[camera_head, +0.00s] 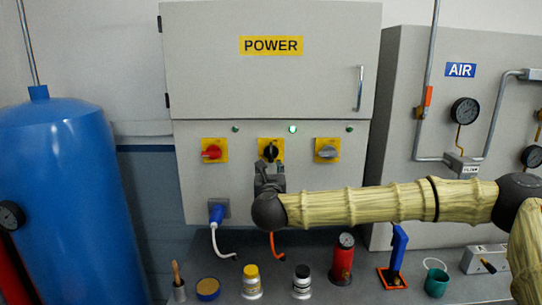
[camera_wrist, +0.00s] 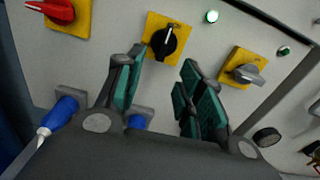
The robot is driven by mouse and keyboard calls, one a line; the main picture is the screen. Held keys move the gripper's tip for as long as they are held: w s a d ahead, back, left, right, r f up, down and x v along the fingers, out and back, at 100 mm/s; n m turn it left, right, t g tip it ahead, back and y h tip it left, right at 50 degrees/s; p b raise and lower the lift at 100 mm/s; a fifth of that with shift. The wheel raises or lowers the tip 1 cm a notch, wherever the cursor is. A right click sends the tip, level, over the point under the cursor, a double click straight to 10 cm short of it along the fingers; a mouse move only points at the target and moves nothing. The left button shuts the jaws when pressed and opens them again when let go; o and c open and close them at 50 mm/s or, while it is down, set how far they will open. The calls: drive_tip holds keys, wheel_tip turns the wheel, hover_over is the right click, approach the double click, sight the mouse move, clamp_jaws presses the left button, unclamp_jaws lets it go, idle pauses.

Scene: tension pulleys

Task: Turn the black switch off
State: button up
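The black switch (camera_head: 271,149) is a round knob on a yellow square plate, in the middle of a row of three on the grey POWER cabinet. It also shows in the wrist view (camera_wrist: 168,43), its handle near upright with a pale mark toward the top. My gripper (camera_head: 269,168) is just below the switch in the head view. In the wrist view my gripper (camera_wrist: 162,66) is open, with nothing between its fingers; the black switch shows beyond the gap between the fingertips. I cannot tell whether a finger touches the plate.
A red switch (camera_head: 211,151) is left of the black one and a grey switch (camera_head: 327,150) right. The lamp (camera_head: 292,128) above glows bright green. A blue plug (camera_head: 217,212) sits low on the cabinet. Bottles and tools, including a red cylinder (camera_head: 343,260), stand on the bench below.

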sight(271, 154)
drive_tip(key=shift+m, duration=0.3)
drive_tip(key=w+p, duration=0.1)
drive_tip(key=w, duration=0.2)
drive_tip(key=w+r+p, duration=0.1)
drive_tip(key=w+p, duration=0.1)
drive_tip(key=w, duration=0.1)
drive_tip(key=w+p, duration=0.2)
drive_tip(key=w, duration=0.1)
drive_tip(key=shift+w+d+r, duration=0.15)
drive_tip(key=shift+w+d, duration=0.05)
drive_tip(key=shift+w, duration=0.85)
clamp_jaws()
